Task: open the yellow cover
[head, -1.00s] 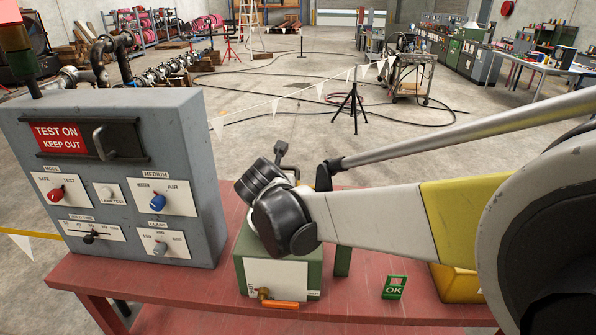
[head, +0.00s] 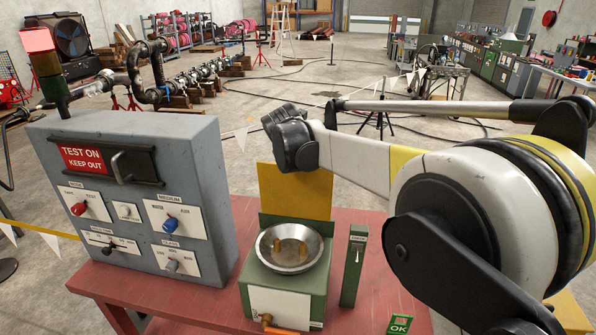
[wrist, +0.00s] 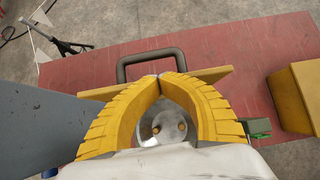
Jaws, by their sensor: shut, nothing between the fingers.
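The yellow cover (head: 296,190) stands upright at the back of the green box (head: 310,284). The box top is open, and a metal bowl (head: 268,262) with two brass-coloured pieces inside shows. In the wrist view the cover (wrist: 208,74) appears nearly edge-on, with its dark handle (wrist: 130,68) on the far side. My gripper (wrist: 160,77) has yellow ridged fingers whose tips meet beside the cover's edge, above the bowl (wrist: 163,129). Whether the tips touch the cover is unclear. In the head view my wrist is above the cover and the fingers are not distinguishable.
A grey control panel (head: 140,200) stands left of the green box on the red table (head: 205,302). A narrow green post (head: 354,265) is right of the box, and a green OK sign (head: 399,325) is near the front edge. A yellow block (wrist: 297,95) sits right.

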